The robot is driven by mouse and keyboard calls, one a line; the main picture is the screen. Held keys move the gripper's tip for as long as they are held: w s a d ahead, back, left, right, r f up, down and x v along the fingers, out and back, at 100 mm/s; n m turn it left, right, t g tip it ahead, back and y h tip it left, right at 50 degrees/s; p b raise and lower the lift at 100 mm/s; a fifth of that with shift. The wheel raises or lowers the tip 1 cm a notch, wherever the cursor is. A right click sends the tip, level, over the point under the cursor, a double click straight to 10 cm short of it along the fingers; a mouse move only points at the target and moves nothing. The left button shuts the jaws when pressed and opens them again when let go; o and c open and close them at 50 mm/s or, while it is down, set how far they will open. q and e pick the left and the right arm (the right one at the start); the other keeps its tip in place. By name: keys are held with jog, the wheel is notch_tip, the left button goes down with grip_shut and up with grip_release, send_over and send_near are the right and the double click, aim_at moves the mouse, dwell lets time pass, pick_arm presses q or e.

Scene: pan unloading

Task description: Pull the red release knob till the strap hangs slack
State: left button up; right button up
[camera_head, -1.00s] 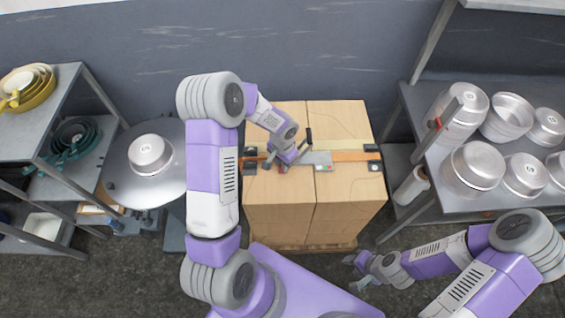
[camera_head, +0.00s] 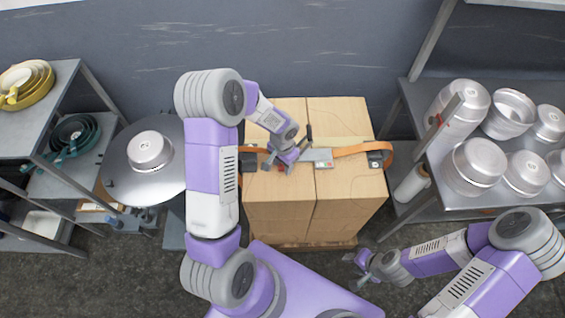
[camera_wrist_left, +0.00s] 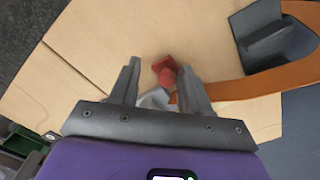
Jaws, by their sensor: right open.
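The red release knob (camera_wrist_left: 164,70) shows in the left wrist view between the two fingers of my left gripper (camera_wrist_left: 163,78), with gaps on both sides. The left gripper is open and stays close at the knob; in the head view (camera_head: 283,163) it is low over the boxes. The orange strap (camera_head: 352,151) bows and curls loosely across the box tops; its curved length also shows in the left wrist view (camera_wrist_left: 240,88). The grey buckle unit (camera_head: 322,156) sits mid-strap. My right gripper (camera_head: 358,268) is open and empty, right of the boxes.
The cardboard boxes (camera_head: 285,215) stand on a pallet, with dark corner protectors (camera_head: 376,158) on top. Left are a round table (camera_head: 120,185) with a pot and a shelf of pans (camera_head: 30,140). Right is a rack of metal pots (camera_head: 440,180).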

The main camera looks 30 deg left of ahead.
aim_at(283, 170)
pick_arm(q)
notch_tip(283, 170, up, 8)
jog(key=p, duration=0.1)
jog(key=shift+f+p, duration=0.2)
jog(key=shift+p, duration=0.2)
jog(key=shift+s+f, duration=0.1)
dwell(0.5)
